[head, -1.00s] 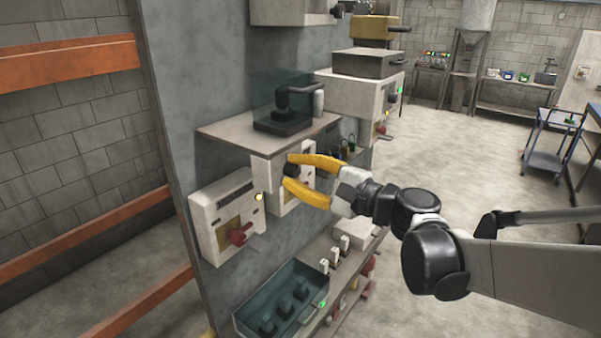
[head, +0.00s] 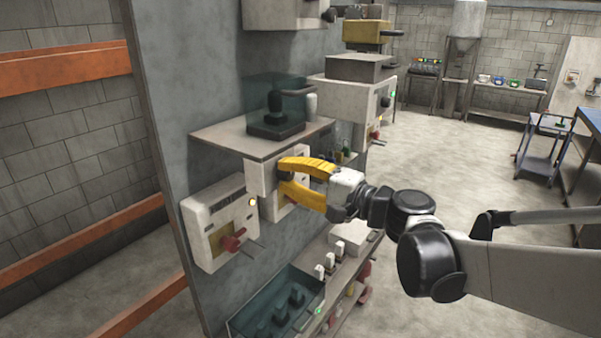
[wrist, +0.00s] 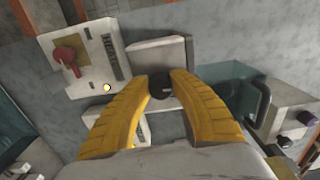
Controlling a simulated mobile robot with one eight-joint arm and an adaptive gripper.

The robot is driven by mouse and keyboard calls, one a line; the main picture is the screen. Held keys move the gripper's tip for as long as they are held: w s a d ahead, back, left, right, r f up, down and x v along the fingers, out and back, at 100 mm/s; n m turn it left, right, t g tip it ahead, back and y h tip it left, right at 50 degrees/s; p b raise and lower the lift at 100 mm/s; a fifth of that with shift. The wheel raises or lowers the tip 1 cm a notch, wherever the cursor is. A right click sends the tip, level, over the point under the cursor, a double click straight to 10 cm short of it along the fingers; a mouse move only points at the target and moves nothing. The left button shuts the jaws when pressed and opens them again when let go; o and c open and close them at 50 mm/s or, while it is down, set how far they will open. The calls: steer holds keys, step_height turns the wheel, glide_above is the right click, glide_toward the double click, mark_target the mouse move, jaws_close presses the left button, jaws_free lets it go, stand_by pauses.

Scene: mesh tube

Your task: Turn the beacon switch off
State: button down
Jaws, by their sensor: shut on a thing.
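My gripper (head: 281,176) has yellow fingers and reaches in from the right to a white wall box (head: 266,208) under a small shelf. In the wrist view my gripper (wrist: 160,82) has its fingertips on either side of a dark round knob (wrist: 160,90), shut on it. In the head view the fingers hide the knob. To the left, another white box (head: 203,222) has a red handle (head: 232,240) and a lit yellow lamp (head: 252,202). The red handle also shows in the wrist view (wrist: 67,58). No readable label shows which box is the beacon switch.
The shelf (head: 230,146) with a clear-covered dark device (head: 276,125) is just above my gripper. Below is a teal clear-walled tray (head: 250,318) and a lower shelf with small white switches (head: 318,272). Open floor (head: 450,180) lies to the right.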

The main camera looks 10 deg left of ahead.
steer(key=c, duration=1.1)
jaws_free()
steer(key=shift+a, duration=0.1)
steer(key=v, duration=1.2)
steer(key=shift+f, duration=0.1)
